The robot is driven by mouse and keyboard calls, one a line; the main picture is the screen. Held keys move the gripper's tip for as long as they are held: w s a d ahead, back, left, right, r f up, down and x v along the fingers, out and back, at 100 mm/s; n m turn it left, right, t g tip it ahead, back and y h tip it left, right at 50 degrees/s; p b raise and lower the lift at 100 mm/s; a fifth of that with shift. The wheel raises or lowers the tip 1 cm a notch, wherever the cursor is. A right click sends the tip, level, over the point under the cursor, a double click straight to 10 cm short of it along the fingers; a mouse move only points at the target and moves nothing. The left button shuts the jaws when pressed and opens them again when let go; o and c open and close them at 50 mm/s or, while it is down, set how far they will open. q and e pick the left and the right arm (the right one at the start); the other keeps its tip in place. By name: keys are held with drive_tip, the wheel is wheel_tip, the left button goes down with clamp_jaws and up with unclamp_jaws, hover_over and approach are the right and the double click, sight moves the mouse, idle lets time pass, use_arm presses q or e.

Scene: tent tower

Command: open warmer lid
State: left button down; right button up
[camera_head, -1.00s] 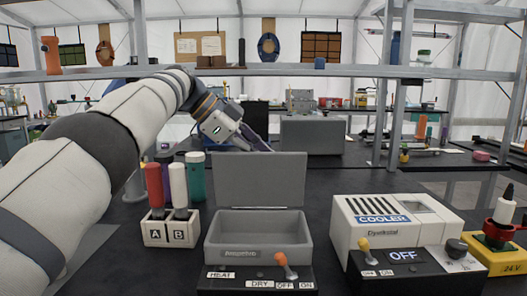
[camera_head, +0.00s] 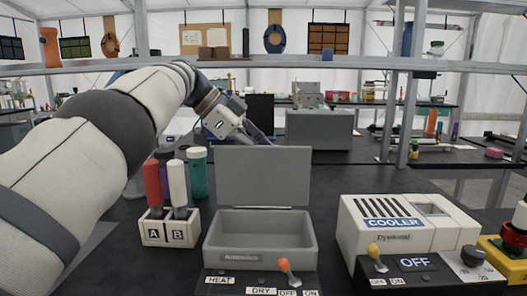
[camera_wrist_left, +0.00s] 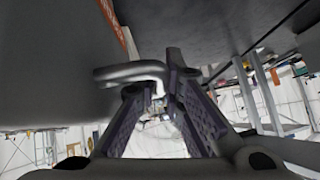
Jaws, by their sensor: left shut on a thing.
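The warmer is a grey box (camera_head: 260,250) with a HEAT and DRY switch panel in front. Its flat grey lid (camera_head: 263,175) stands upright at the back edge, and the box looks empty inside. My left gripper (camera_head: 258,139) is behind the lid's top edge, its fingertips partly hidden there. In the left wrist view, the purple fingers of my left gripper (camera_wrist_left: 163,95) are shut on a bent metal handle (camera_wrist_left: 128,73) beside a large dark grey surface. My right gripper is not in view.
The white cooler (camera_head: 405,232) stands to the right. A grey box (camera_head: 320,130) stands farther back. A shelf crosses above.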

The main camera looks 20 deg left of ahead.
use_arm(q)
drive_tip(key=shift+r, duration=0.15)
drive_tip(key=c, duration=2)
unclamp_jaws()
drive_tip(key=shift+d, duration=0.1)
